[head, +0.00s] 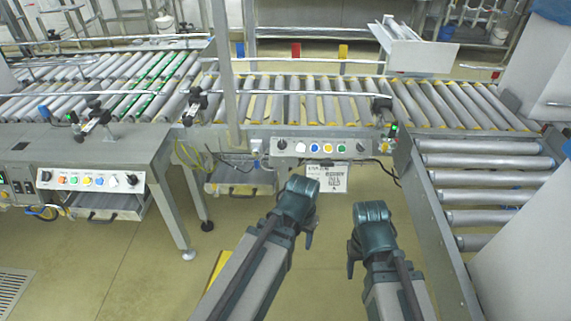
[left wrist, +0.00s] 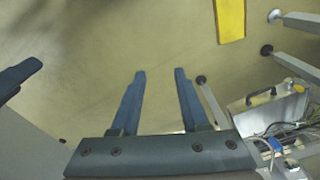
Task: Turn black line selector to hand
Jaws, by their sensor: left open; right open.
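A grey control panel (head: 322,148) in the middle of the head view carries a black knob at its left end (head: 281,144) and another black knob at its right end (head: 360,148). A second panel (head: 90,180) at the left also has black knobs at both ends. Labels and knob settings are too small to read, so I cannot tell which knob is the line selector. My left gripper (head: 300,208) is below and in front of the middle panel, apart from it; in the left wrist view its two fingers (left wrist: 160,75) are open and empty. My right gripper (head: 368,225) is to its right, its fingers mostly hidden.
Roller conveyors (head: 280,105) run behind the panels, and a side conveyor (head: 485,190) stands at the right. A grey drawer (head: 240,181) and loose cables hang left of the middle panel. A white label sheet (head: 325,178) hangs below it.

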